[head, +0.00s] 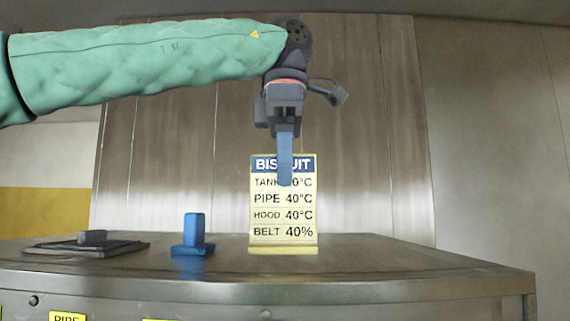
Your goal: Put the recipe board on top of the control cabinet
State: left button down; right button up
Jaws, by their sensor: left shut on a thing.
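The recipe board (283,223) is a pale yellow panel with a blue "BISCUIT" header and lines for tank, pipe, hood and belt, on a yellow foot. It is upright, facing me, at the control cabinet's top (380,262). Its foot appears at the level of that top; I cannot tell whether it rests there or hovers slightly. My left gripper (285,178) comes down from above and is shut on the board's upper middle, its blue finger covering part of the header and the tank line. My right gripper is not in view.
A blue block on a blue base (193,235) stands left of the board on the cabinet top. A dark flat plate with a knob (90,242) lies farther left. The top right of the board is clear. A tall metal panel (370,130) rises behind.

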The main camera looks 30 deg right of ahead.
pick_arm(q)
jog(key=shift+f, duration=0.55)
jog(key=shift+a+f, duration=0.1)
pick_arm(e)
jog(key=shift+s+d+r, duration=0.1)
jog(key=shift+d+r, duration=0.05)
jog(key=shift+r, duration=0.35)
pick_arm(q)
jog(key=shift+f, duration=0.15)
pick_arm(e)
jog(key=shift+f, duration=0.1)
pick_arm(q)
jog(key=c, duration=1.4)
grip_release()
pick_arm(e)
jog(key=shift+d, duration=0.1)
